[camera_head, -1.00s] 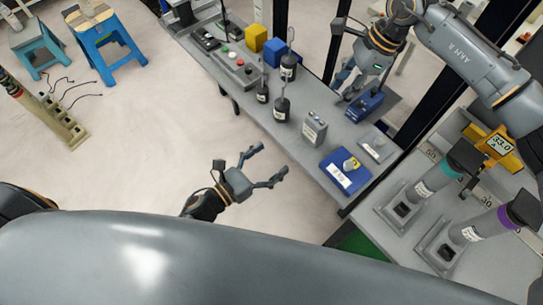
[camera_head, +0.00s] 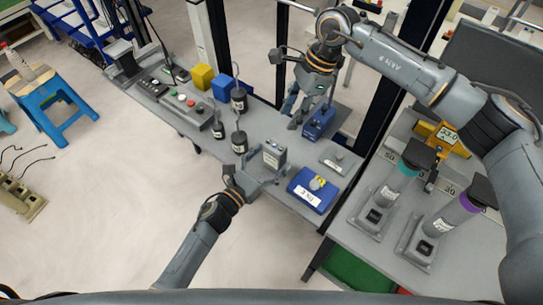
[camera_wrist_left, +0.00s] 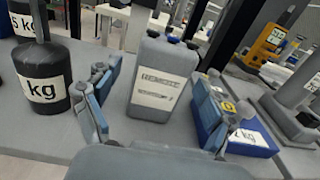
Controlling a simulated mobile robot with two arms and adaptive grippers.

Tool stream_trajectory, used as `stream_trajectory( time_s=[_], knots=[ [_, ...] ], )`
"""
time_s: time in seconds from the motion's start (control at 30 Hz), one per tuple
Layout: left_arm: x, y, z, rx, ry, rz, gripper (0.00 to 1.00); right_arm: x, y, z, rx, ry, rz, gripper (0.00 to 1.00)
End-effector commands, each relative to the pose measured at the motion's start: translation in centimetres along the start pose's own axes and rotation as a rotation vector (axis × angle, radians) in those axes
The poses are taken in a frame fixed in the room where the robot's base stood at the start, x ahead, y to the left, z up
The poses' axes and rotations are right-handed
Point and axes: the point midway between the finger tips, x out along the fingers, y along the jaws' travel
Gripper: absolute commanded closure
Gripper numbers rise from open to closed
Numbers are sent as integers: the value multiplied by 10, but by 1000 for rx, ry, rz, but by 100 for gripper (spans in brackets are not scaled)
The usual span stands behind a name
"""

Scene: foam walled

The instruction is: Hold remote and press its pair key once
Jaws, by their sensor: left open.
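The remote (camera_head: 272,155) is an upright grey box with a white label, standing on the grey bench. In the left wrist view the remote (camera_wrist_left: 160,78) reads "REMOTE" and has several dark blue keys on top; their markings are too small to read. My left gripper (camera_head: 258,180) is open and empty at the near side of the remote. In the left wrist view its blue-grey fingers (camera_wrist_left: 157,108) stand apart, one to each side of the remote, with gaps between. My right gripper (camera_head: 299,112) hangs over the back of the bench by a blue device; its opening is unclear.
The blue device (camera_head: 319,123) is behind. Two grey cylinders stand on the right-hand bench (camera_head: 350,232). Floor in front is clear.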

Motion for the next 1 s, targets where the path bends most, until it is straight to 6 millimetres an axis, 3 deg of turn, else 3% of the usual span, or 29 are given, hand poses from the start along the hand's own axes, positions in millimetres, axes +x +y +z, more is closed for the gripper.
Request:
stream_trajectory(
  time_s=[0.37, 0.7, 0.9, 1.0],
  knots=[
    [6, 0, 0, -1, 0, 0, 17, 0, 0, 0, 0, 0, 0, 62],
    [6, 0, 0, 0, 0, 0, 80, 0, 0, 0, 0, 0, 0, 62],
    [6, 0, 0, 0, 0, 0, 80, 0, 0, 0, 0, 0, 0, 100],
    [6, 0, 0, 0, 0, 0, 80, 0, 0, 0, 0, 0, 0, 100]
  ],
)
